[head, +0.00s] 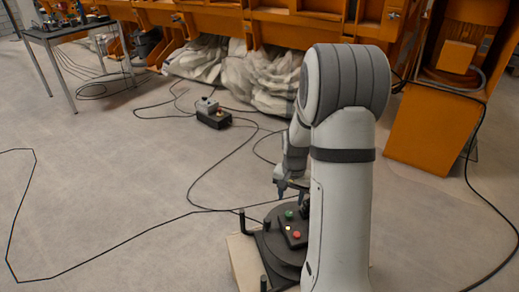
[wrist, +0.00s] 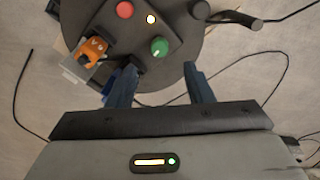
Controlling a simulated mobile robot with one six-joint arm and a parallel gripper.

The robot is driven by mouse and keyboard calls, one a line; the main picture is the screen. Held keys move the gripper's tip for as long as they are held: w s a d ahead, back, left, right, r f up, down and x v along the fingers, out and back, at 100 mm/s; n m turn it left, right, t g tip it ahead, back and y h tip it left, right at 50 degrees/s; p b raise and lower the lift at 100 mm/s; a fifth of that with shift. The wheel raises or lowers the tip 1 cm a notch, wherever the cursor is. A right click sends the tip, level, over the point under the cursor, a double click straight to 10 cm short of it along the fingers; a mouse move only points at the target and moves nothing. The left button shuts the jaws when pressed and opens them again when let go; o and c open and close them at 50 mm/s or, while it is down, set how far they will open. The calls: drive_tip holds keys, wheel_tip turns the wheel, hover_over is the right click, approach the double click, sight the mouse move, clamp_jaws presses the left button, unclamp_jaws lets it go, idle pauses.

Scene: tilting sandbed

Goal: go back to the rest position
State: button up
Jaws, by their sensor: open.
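My gripper (head: 291,191) is low beside my arm in the head view, over a round black platform (head: 267,243). In the wrist view my gripper (wrist: 160,70) shows two blue fingers spread apart with nothing between them. A dark control box (wrist: 137,28) on the platform lies just beyond the fingertips. It has a red button (wrist: 124,9), a small lit white button (wrist: 151,19) and a green knob (wrist: 159,46). The head view also shows the control box (head: 294,233). I cannot tell the gap between fingertips and box.
An orange and grey piece (wrist: 93,50) sits beside the left finger in the wrist view. Black cables run over the grey floor (head: 110,190). A small box (head: 213,117) lies on the floor. The orange rig (head: 290,30) and a table (head: 70,31) stand behind. Floor at left is mostly clear.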

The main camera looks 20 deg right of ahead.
drive_tip(key=s+a+r+n+t+p, duration=0.1)
drive_tip(key=s+a+r+p, duration=0.3)
drive_tip(key=r, duration=1)
drive_tip(key=s+a+r+n+p, duration=0.4)
drive_tip(key=s+r+p, duration=0.5)
drive_tip(key=r+p, duration=0.4)
drive_tip(key=s+a+r+n+t+p, duration=0.1)
drive_tip(key=s+a+r+p, duration=0.3)
drive_tip(key=r, duration=1.2)
drive_tip(key=s+n+p, duration=0.1)
drive_tip(key=s+p, duration=0.1)
drive_tip(key=p, duration=0.2)
drive_tip(key=shift+s+a+r+n+t+p, duration=0.2)
drive_tip(key=shift+a+n+t+p, duration=0.1)
drive_tip(key=shift+a+p, duration=0.05)
